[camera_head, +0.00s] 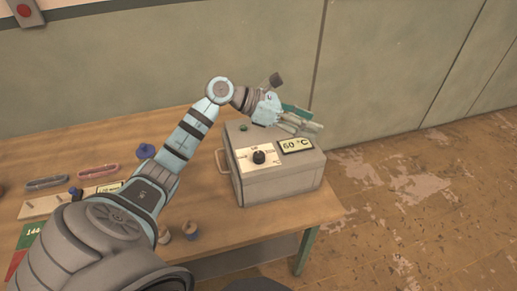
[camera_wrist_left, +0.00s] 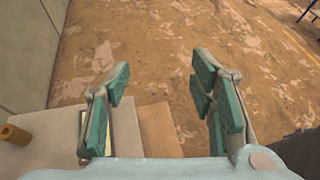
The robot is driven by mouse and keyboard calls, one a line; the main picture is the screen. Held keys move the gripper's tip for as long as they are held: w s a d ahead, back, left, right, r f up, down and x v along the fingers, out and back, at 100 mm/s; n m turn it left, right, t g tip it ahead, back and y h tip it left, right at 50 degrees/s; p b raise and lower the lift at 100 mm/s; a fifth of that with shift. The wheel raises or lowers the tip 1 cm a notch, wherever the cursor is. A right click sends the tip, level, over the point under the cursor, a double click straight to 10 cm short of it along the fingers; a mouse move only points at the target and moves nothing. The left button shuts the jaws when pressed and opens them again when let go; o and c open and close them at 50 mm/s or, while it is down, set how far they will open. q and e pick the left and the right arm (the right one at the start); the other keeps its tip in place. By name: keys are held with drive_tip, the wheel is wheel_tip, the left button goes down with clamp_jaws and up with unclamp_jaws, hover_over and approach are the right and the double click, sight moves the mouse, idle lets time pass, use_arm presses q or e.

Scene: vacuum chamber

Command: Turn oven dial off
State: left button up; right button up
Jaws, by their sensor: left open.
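The oven is a grey box (camera_head: 290,180) near the right end of the wooden table. Its slanted top holds a black dial (camera_head: 259,157) on a white plate and a display (camera_head: 297,146) reading 60 °C. My left gripper (camera_head: 316,127) is above the back of the oven, apart from the dial, pointing right. In the left wrist view its green-padded fingers (camera_wrist_left: 160,90) are spread and empty, with the oven's top (camera_wrist_left: 45,140) below. The dial does not show clearly there. My right gripper is in neither view.
The wooden table (camera_head: 230,238) also holds a blue knob-like object (camera_head: 145,151), two small cylinders (camera_head: 191,230) and several items at the left. A handle (camera_head: 221,161) sticks out from the oven's left side. A green wall stands behind. The floor at right is clear.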

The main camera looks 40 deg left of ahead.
use_arm(q)
drive_tip(key=s+a+f+m+g+y, duration=0.1)
drive_tip(key=a+y, duration=0.1)
drive_tip(key=a, duration=0.2)
drive_tip(key=s+a+f+g+y, duration=0.1)
drive_tip(key=a+g+y, duration=0.1)
drive_tip(key=a, duration=0.2)
drive_tip(key=g+y+b, duration=0.1)
drive_tip(key=g+y, duration=0.2)
approach(259, 154)
drive_tip(key=b+x, duration=0.2)
drive_tip(key=b, duration=0.1)
drive_tip(key=b+x, duration=0.2)
drive_tip(key=b, duration=0.2)
drive_tip(key=shift+s+f, duration=0.2)
drive_tip(key=shift+f, duration=0.15)
drive_tip(key=x, duration=0.3)
drive_tip(key=shift+w+r+p, duration=0.1)
drive_tip(key=shift+w+p, duration=0.15)
drive_tip(key=shift+p, duration=0.15)
drive_tip(key=shift+d+f, duration=0.15)
drive_tip(key=shift+f, duration=0.4)
drive_tip(key=shift+w, duration=0.1)
drive_tip(key=c, duration=1.1)
